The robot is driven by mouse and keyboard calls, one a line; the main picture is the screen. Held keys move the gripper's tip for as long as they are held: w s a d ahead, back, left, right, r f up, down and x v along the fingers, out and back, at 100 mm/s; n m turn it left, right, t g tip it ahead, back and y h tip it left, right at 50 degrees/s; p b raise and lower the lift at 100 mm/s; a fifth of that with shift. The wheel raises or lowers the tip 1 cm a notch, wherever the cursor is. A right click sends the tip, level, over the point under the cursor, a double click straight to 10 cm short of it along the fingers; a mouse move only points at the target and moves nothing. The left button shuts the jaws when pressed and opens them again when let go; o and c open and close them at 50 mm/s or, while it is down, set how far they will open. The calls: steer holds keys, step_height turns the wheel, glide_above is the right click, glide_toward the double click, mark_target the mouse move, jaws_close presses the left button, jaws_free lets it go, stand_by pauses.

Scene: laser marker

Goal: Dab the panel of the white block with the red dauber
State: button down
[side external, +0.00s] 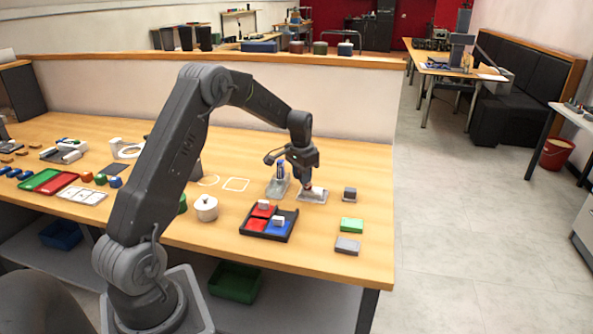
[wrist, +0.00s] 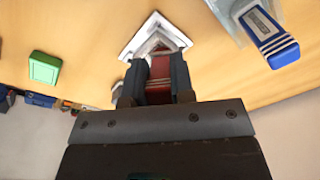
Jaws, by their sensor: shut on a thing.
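My gripper (side external: 309,181) is shut on the red dauber (wrist: 158,92), seen between the two fingers in the wrist view. The dauber is at or just above a white square holder (side external: 315,198), which also shows in the wrist view (wrist: 136,40); I cannot tell whether they touch. To the left, a black tray (side external: 243,232) has red and blue areas. One white block (side external: 263,204) sits on the red area and another white block (side external: 278,221) on the blue area. Their panels are too small to make out.
A blue dauber (side external: 282,166) stands in a clear holder (side external: 275,189) left of my gripper. A dark grey block (side external: 349,194), a green block (side external: 351,225) and a grey block (side external: 347,246) lie to the right. A lidded white pot (side external: 206,210) stands left of the tray.

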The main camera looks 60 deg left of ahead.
steer(key=shift+w+d, duration=1.65)
steer(key=shift+d, duration=0.05)
steer(key=shift+s+a, duration=2.45)
step_height(320, 180, up, 8)
